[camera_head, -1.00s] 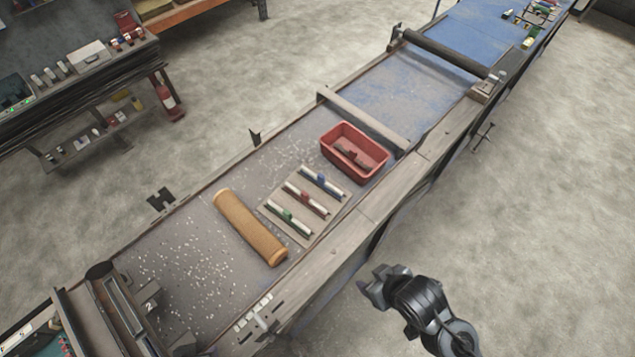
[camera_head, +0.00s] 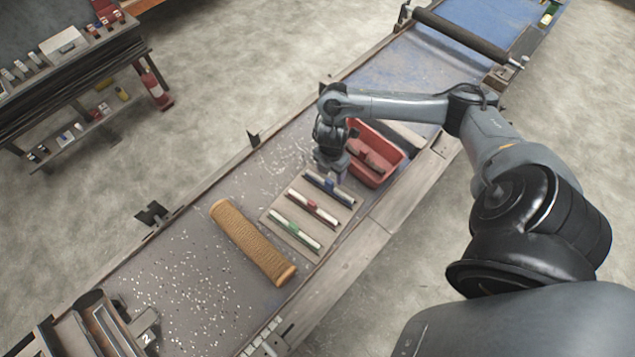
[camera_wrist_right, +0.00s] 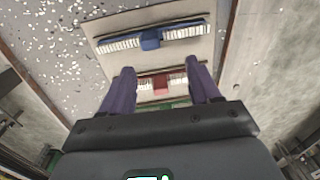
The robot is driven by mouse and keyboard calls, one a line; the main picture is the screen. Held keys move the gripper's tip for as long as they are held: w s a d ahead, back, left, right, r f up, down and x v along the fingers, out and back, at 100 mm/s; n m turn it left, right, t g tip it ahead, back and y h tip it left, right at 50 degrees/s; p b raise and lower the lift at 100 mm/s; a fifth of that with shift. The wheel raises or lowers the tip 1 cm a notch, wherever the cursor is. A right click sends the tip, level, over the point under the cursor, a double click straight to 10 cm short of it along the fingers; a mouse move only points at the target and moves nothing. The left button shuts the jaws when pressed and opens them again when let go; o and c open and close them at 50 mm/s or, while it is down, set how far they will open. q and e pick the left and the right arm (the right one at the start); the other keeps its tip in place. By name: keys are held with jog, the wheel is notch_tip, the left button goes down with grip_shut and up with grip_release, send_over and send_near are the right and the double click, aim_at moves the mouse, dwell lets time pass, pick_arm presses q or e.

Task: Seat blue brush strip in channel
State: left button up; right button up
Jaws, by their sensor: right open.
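The blue brush strip (camera_head: 322,192), with white bristles and a blue grip block, lies on a light board (camera_head: 280,229) beside the red and green strips. In the right wrist view the blue strip (camera_wrist_right: 118,43) lies across the board, beyond my fingertips. My right gripper (camera_head: 335,177) hangs over the blue-strip end of the board, pointing down. Its two purple fingers (camera_wrist_right: 162,82) are spread and hold nothing. A red strip (camera_wrist_right: 160,84) shows between them, lower down. Which part is the channel I cannot tell. My left gripper is not in view.
A tan mesh tube (camera_head: 250,243) lies left of the board. A red bin (camera_head: 388,158) with a dark item stands just right of my right gripper. A long fixture (camera_head: 105,325) sits at the lower left.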

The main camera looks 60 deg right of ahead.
aim_at(329, 182)
jog(key=shift+w+d+r, duration=0.15)
jog(key=shift+w, duration=0.45)
notch_tip(329, 182, down, 6)
jog(key=shift+r+b, duration=0.15)
jog(key=shift+b, duration=0.65)
notch_tip(329, 182, down, 3)
jog(key=shift+s+d+f, duration=0.1)
jog(key=shift+s+f, duration=0.05)
jog(key=shift+f, duration=0.45)
jog(key=shift+c, duration=0.3)
